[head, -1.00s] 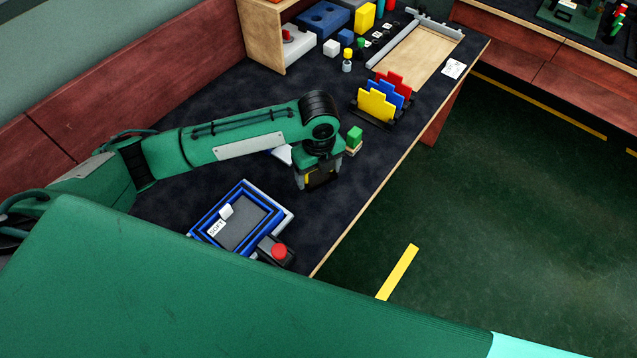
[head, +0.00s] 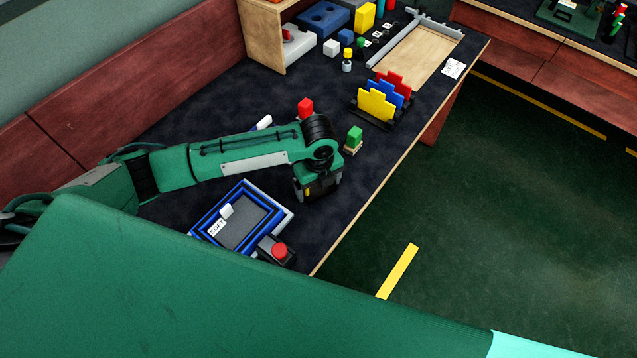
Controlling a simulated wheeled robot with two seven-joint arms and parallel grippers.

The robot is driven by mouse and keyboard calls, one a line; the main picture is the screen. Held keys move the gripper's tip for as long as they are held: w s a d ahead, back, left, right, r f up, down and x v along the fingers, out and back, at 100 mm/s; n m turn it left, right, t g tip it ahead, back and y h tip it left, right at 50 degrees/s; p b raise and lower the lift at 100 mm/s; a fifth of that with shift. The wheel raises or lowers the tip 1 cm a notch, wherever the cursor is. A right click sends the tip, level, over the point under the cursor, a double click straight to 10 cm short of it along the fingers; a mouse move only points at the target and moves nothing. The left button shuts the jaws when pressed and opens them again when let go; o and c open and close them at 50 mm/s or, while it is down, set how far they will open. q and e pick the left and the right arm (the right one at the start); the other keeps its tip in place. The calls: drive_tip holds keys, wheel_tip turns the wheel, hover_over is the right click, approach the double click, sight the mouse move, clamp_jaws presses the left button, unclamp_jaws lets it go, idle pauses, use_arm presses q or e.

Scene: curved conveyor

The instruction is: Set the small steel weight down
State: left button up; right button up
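My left gripper (head: 318,194) points down over the dark table, between the blue-rimmed tray (head: 203,217) and a green block. Its fingers are dark and foreshortened, so I cannot tell whether they are open or shut. I cannot make out the small steel weight; anything between or under the fingers is hidden by the gripper. My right gripper is not in view.
The green block (head: 355,134) stands close to the right of my wrist. A red block (head: 305,107) and a white piece (head: 263,122) are behind my forearm. A red button (head: 279,251) is near the front edge. Coloured panels (head: 378,106) stand farther back.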

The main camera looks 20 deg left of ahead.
use_arm(q)
drive_tip(key=shift+o, duration=0.9)
drive_tip(key=shift+r, duration=0.25)
wheel_tip(320, 180, up, 6)
drive_tip(key=shift+r+b, duration=0.2)
drive_tip(key=shift+b, duration=0.1)
wheel_tip(320, 180, up, 4)
drive_tip(key=shift+r, duration=0.75)
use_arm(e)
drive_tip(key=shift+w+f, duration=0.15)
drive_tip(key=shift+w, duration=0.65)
